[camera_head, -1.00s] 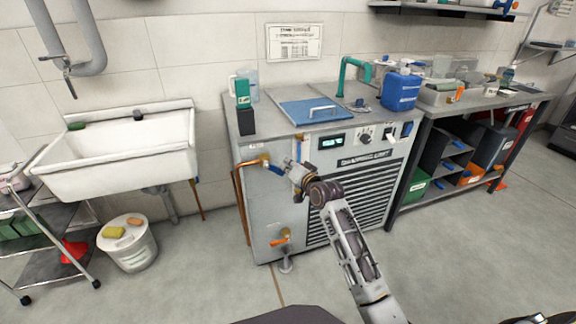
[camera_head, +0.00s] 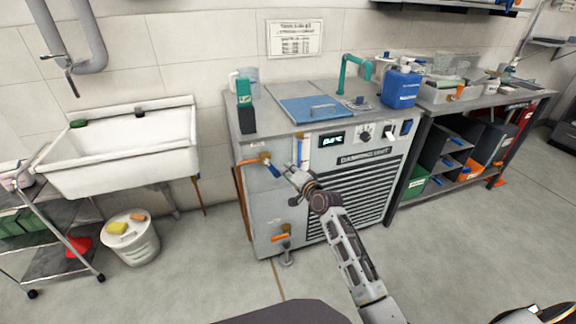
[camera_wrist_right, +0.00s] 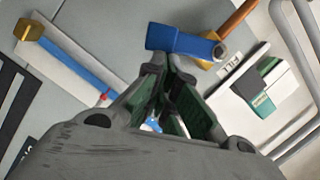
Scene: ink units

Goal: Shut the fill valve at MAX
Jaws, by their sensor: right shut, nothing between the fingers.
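The fill valve is on the upper left of the grey machine's front. Its blue lever (camera_head: 274,170) slants down and right from a brass body (camera_head: 263,159). The lever (camera_wrist_right: 180,40) also shows in the right wrist view, near the FILL label (camera_wrist_right: 231,68). My right gripper (camera_head: 288,171) is shut and empty, just right of the lever. In the right wrist view its fingertips (camera_wrist_right: 167,62) are close to the lever; contact cannot be told. The sight gauge (camera_wrist_right: 72,66) has a blue column reaching near a red mark; its upper end is hidden by my gripper. My left gripper is out of view.
Below is a drain valve with an orange handle (camera_head: 281,237). A sink (camera_head: 125,160), a bucket (camera_head: 135,245) and a cart (camera_head: 60,262) stand left. A bench (camera_head: 470,110) stands right. The floor in front is clear.

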